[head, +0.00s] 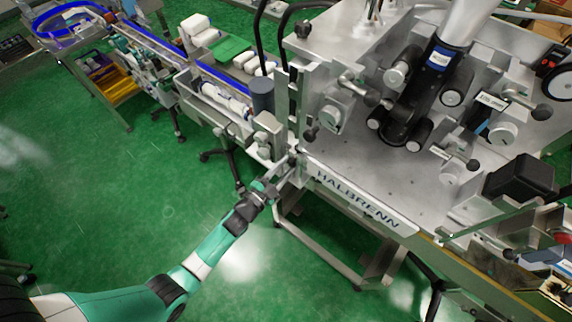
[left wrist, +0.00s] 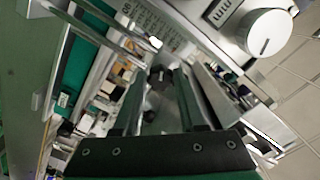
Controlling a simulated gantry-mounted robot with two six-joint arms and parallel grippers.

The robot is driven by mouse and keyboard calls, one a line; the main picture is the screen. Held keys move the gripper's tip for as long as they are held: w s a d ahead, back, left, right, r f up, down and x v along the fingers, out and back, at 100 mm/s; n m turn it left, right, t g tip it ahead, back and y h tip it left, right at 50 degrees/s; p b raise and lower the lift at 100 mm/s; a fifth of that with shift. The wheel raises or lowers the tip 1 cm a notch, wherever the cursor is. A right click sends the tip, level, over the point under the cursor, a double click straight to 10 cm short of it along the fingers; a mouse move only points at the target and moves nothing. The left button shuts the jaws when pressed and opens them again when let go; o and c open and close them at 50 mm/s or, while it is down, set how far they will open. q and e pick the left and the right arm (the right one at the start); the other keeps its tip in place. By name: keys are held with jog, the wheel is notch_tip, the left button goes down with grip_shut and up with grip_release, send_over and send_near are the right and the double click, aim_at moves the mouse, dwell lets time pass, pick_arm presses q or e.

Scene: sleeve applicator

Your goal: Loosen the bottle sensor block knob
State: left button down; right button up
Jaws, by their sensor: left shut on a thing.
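My left arm reaches in from the lower left in the head view. Its gripper (head: 284,170) is at the left corner of the machine, beside the front plate. In the left wrist view the two fingers of my left gripper (left wrist: 160,88) run forward and close on a small dark knob (left wrist: 160,76). The knob sits between the fingertips. In the head view the gripper and machine parts largely hide the knob. I cannot tell from these views whether it has turned. My right gripper is not in view.
The machine's front plate (head: 360,203) lies just right of my left gripper. A conveyor (head: 215,95) with white bottles runs off to the upper left. A white dial (left wrist: 268,34) is at the upper right of the left wrist view. Green floor (head: 110,200) lies open left of the machine.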

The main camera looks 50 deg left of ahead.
pick_arm(q)
jog(key=shift+n+p, duration=0.5)
jog(key=shift+n, duration=1.6)
jog(key=shift+c, duration=2.3)
grip_release()
jog(key=s+d+p, duration=0.1)
jog(key=s+p, duration=0.1)
jog(key=s, duration=0.9)
jog(key=shift+s+d, duration=0.25)
jog(key=shift+d, duration=0.15)
